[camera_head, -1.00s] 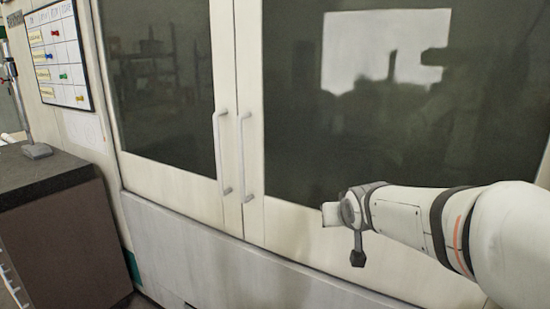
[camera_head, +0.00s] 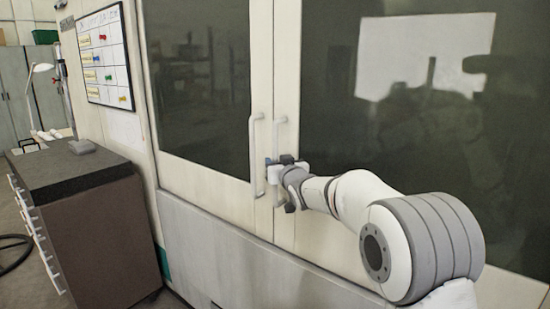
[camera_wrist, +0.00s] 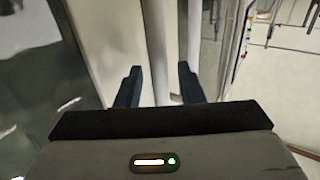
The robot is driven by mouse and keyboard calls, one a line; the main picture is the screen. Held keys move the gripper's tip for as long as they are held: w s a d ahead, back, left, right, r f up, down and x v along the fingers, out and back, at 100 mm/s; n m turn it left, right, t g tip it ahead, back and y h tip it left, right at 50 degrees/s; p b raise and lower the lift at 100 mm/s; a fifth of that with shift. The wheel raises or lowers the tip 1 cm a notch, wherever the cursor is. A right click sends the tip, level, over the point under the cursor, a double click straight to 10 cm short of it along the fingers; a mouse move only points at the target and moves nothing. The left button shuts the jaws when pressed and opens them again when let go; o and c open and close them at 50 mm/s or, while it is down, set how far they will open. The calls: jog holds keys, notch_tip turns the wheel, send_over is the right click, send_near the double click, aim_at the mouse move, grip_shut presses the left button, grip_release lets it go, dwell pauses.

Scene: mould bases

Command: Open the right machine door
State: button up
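The right machine door (camera_head: 320,225) is a pale frame with a large dark window and looks closed. Its upright white handle (camera_head: 279,135) is beside the left door's handle (camera_head: 255,150). My gripper (camera_head: 271,165) is at the lower part of the right handle, partly hiding it. In the wrist view my gripper (camera_wrist: 159,86) has two dark blue fingers spread apart. A pale upright bar (camera_wrist: 156,45), seemingly the right door's handle, runs between them with gaps on both sides. A second pale bar (camera_wrist: 191,35) is by the right finger. Contact cannot be told.
A dark-topped cabinet (camera_head: 75,168) with drawers stands at the left, close to the machine. A whiteboard (camera_head: 105,58) with coloured magnets hangs on the machine's left side. The machine's lower panel (camera_head: 225,250) is below the doors. Open floor shows at the far left.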

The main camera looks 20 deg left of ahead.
jog(key=shift+x, duration=1.15)
jog(key=shift+s, duration=0.1)
jog(key=shift+c, duration=0.4)
grip_shut()
